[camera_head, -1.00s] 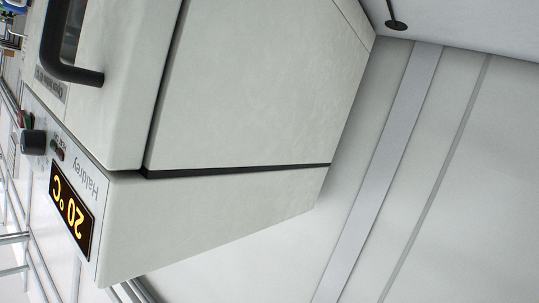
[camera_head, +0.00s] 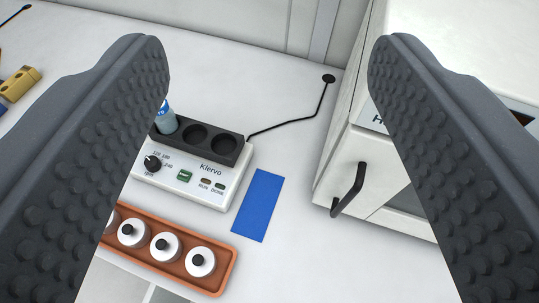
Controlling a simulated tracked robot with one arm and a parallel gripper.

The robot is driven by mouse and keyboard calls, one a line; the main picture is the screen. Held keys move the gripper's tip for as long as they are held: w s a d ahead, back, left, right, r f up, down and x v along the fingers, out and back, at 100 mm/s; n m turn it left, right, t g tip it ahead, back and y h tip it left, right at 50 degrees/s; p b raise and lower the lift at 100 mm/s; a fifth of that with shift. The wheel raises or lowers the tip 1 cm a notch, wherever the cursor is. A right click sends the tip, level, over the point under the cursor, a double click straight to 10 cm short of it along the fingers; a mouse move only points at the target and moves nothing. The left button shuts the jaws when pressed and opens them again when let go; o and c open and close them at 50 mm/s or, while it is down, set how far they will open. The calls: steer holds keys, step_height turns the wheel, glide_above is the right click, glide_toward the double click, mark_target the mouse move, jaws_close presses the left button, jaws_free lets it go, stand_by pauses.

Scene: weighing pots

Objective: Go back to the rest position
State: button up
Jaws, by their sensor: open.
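My gripper (camera_head: 268,95) is open and empty. Its two dark, studded fingers fill the left and right sides of the view, with a wide gap between them. Through the gap I see the white bench top, well beyond the fingers. Nothing is between the fingertips. The task names no object, and the rest position itself is not marked in the view.
A white Klervo device (camera_head: 208,190) with a dark block holds a blue-capped vial (camera_head: 166,120). In front lie an orange tray (camera_head: 230,262) of white pots and a blue mat (camera_head: 258,205). A white handled cabinet (camera_head: 385,170) stands right. A yellow block (camera_head: 20,84) lies far left.

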steer(key=shift+s+a, duration=0.15)
steer(key=shift+s, duration=0.05)
